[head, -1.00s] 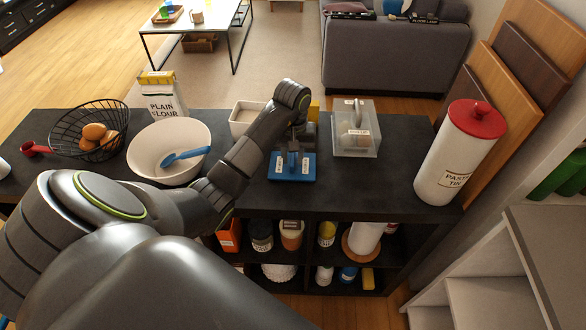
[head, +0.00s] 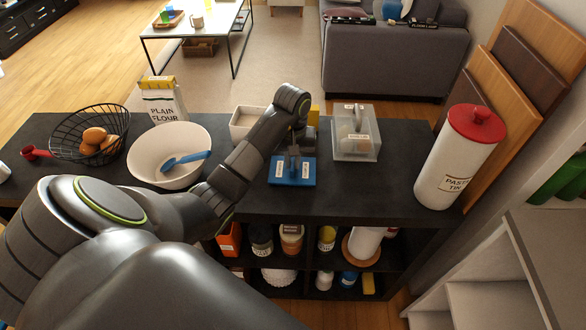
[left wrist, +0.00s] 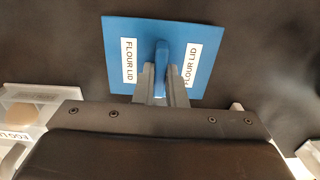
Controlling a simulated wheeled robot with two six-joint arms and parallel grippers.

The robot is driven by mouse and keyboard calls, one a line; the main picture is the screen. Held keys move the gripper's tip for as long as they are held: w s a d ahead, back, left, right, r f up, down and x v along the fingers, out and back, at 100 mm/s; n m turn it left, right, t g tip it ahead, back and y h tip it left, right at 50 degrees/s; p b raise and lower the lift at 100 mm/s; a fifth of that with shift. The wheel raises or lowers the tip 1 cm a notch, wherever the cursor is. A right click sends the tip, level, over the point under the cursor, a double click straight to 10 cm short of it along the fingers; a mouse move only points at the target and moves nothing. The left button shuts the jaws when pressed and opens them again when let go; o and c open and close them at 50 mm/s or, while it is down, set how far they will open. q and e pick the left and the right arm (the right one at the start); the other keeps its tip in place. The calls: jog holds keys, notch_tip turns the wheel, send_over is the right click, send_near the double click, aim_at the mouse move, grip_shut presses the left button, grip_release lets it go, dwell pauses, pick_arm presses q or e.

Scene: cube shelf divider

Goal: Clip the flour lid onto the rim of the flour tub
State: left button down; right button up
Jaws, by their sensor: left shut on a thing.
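The flour lid (head: 281,171) is a blue square plate with white labels and an upright blue handle. It is at or just above the dark shelf top; I cannot tell if it touches. My left gripper (head: 295,150) points down and is shut on the handle. The left wrist view shows the lid (left wrist: 147,28) with the gripper fingers (left wrist: 160,90) on both sides of the handle. An open, pale square tub (head: 243,122), likely the flour tub, stands behind and left of the lid, partly hidden by my left arm; no label on it is readable. My right gripper is not in view.
A clear lidded tub (head: 353,148) stands right of the lid. A white bowl (head: 145,160) with a blue spoon, an egg basket (head: 62,135) and a flour packet (head: 165,102) are to the left. A red-topped pasta tin (head: 455,165) stands at the right end.

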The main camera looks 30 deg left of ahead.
aim_at(293, 163)
pick_arm(q)
jog(key=shift+r, duration=0.25)
jog(key=shift+r, duration=0.4)
jog(key=shift+r, duration=0.1)
notch_tip(293, 163, up, 7)
jog(key=p, duration=0.7)
